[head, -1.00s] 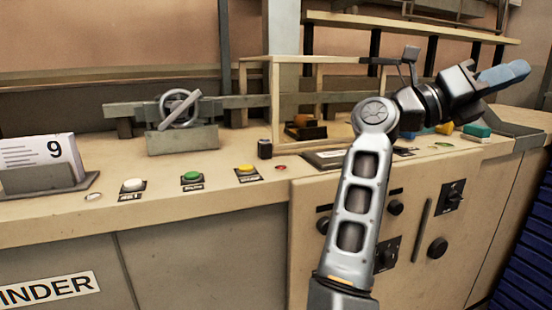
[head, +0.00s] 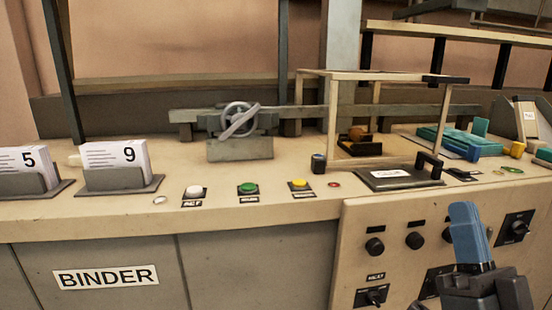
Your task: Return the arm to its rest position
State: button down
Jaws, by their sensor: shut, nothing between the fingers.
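My gripper (head: 465,212) is at the lower right of the head view, in front of the panel of the bench. Its blue fingers point up and are pressed together with nothing between them. Its dark body (head: 484,292) shows at the bottom edge of the picture. The rest of my arm is out of view.
The pale bench (head: 90,215) runs across the view. On it are card holders (head: 120,182), white, green (head: 248,188) and yellow buttons, a handwheel press (head: 240,135), a frame and a black-handled plate (head: 400,178). Knobs (head: 375,246) sit on the panel behind my gripper.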

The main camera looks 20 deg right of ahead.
jog(key=s+a+f+n+g+y+p, duration=0.1)
jog(key=s+a+f+n+g+y, duration=0.3)
jog(key=s+a+f, duration=0.3)
jog(key=s+a+f+n+g+y+p, duration=0.1)
jog(key=s+a+f+n+g+y, duration=0.3)
jog(key=s+f, duration=0.6)
jog(key=s+a+g+y, duration=0.2)
jog(key=s+a+g, duration=0.1)
jog(key=shift+s+a+g+p, duration=0.3)
jog(key=shift+s+p, duration=0.05)
jog(key=shift+p, duration=0.05)
jog(key=c, duration=1.8)
grip_release()
jog(key=shift+f, duration=0.1)
